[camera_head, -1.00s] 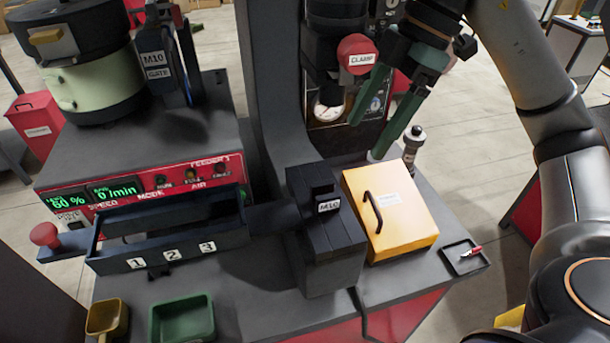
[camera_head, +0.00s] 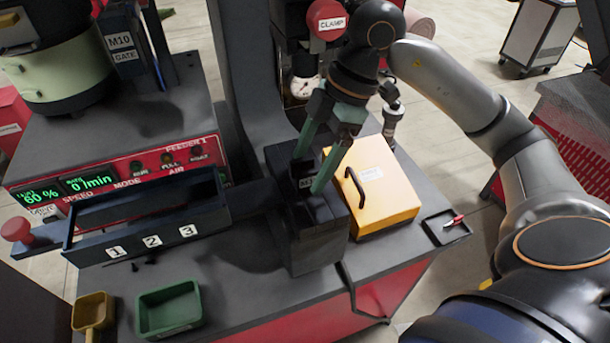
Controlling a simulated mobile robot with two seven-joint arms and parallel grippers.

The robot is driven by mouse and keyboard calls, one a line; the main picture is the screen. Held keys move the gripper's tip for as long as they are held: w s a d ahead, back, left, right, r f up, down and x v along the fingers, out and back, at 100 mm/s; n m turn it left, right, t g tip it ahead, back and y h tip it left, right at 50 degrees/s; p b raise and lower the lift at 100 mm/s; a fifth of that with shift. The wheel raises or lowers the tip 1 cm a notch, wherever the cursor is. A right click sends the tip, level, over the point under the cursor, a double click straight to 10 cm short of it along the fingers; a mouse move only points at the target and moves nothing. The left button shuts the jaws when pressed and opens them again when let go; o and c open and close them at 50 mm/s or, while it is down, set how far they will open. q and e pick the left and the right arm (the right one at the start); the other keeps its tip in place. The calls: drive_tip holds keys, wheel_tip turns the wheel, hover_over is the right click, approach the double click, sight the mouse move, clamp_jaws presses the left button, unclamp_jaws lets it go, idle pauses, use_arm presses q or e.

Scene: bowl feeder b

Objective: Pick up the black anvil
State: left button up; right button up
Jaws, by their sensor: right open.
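My left gripper is not in view.
A yellow box (camera_head: 395,205) with a black handle stands right beside the stand. A dark numbered tray (camera_head: 150,250) is to the left. A green bin (camera_head: 168,308) and a yellow scoop (camera_head: 92,312) are in front. The red CLAMP knob (camera_head: 327,18) is above.

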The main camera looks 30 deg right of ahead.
drive_tip(key=shift+f, duration=0.1)
drive_tip(key=shift+c, duration=0.2)
clamp_jaws()
idle(0.5)
